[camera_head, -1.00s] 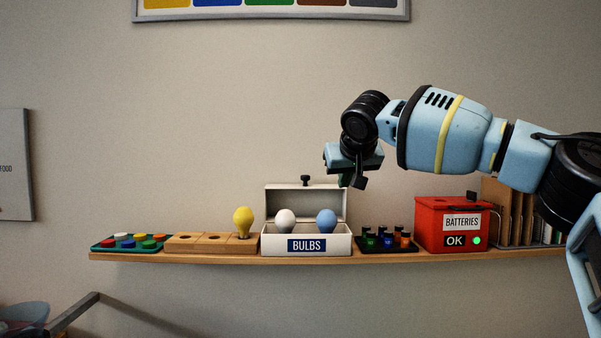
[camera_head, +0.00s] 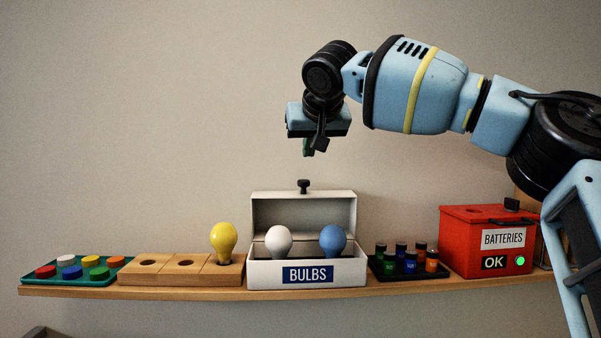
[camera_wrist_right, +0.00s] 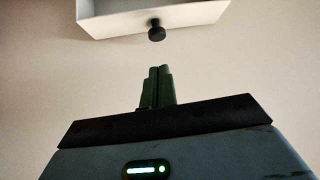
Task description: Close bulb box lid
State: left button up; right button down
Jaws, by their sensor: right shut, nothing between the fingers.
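The white bulb box (camera_head: 258,275) labelled BULBS stands on the shelf with its lid (camera_head: 305,212) raised upright at the back. A black knob (camera_head: 303,186) sits on the lid's top edge. A white bulb (camera_head: 278,241) and a blue bulb (camera_head: 332,240) stand in the box. My right gripper (camera_head: 309,151) is shut and empty, pointing down just above the knob, apart from it. In the right wrist view the closed fingertips (camera_wrist_right: 158,70) point toward the knob (camera_wrist_right: 156,32) on the lid (camera_wrist_right: 110,20), with a gap between. My left gripper is not in view.
On the wooden shelf (camera_head: 200,293) stand a yellow bulb (camera_head: 223,240) in a wooden block (camera_head: 165,270), a green tray (camera_head: 98,280) of coloured discs, a black tray (camera_head: 408,274) of batteries and a red BATTERIES box (camera_head: 460,245). The wall space above the shelf's left is clear.

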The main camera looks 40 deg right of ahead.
aim_at(304, 172)
jog(key=shift+s+a, duration=0.1)
jog(key=shift+s, duration=0.05)
jog(key=p+x, duration=0.1)
jog(key=x, duration=0.9)
jog(key=shift+s, duration=0.1)
dwell(0.3)
